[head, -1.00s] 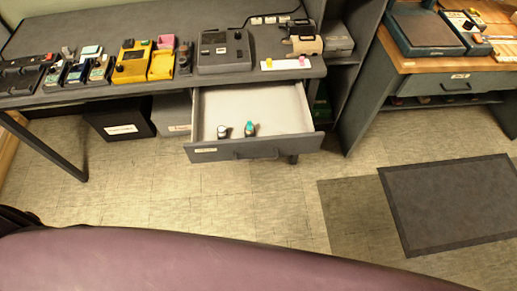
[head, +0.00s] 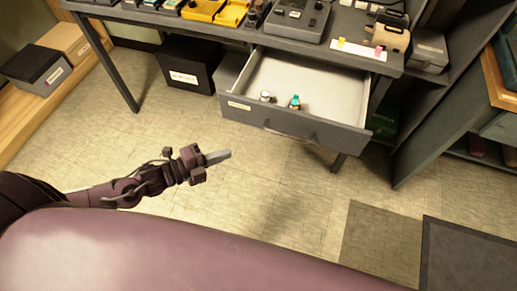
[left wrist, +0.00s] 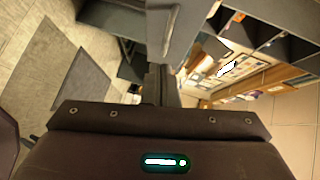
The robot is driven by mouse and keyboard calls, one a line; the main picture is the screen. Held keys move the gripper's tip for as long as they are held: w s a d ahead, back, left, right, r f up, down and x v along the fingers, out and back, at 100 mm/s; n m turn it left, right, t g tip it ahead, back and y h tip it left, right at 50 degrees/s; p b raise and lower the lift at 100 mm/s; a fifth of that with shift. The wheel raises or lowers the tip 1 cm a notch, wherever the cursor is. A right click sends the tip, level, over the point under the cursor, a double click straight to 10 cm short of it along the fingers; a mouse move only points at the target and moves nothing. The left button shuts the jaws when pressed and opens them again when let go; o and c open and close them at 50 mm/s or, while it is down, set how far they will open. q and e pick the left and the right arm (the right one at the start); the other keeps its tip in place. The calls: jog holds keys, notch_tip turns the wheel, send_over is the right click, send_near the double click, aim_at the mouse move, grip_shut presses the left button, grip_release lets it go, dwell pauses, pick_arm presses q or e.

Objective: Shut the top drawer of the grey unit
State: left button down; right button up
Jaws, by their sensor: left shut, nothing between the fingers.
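The top drawer (head: 290,125) of the grey unit hangs open below the grey desk top (head: 300,40). Its front has a label at the left and a bar handle (head: 290,135). Inside lie a small white-topped item (head: 265,96) and a teal-topped item (head: 294,102). My left gripper (head: 224,156) is shut and empty, in front of and below the drawer's left front corner, apart from it in the picture. In the left wrist view the gripper fingers (left wrist: 162,80) point away, with a grey panel above that I cannot identify for certain. My right gripper is not in view.
A black box (head: 186,68) stands under the desk at the left, by a desk leg (head: 108,65). Boxes sit on a wooden shelf (head: 60,85) at far left. A dark mat (head: 465,255) lies at lower right. The floor before the drawer is clear.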

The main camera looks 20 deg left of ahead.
pick_arm(q)
jog(key=w+d+f+m, duration=0.1)
jog(key=w+d, duration=0.7)
jog(key=w, duration=0.1)
jog(key=shift+w+d+h+b, duration=0.25)
jog(key=shift+w+h+b, duration=0.05)
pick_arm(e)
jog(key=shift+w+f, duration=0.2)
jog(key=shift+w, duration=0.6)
pick_arm(q)
jog(key=shift+w, duration=0.1)
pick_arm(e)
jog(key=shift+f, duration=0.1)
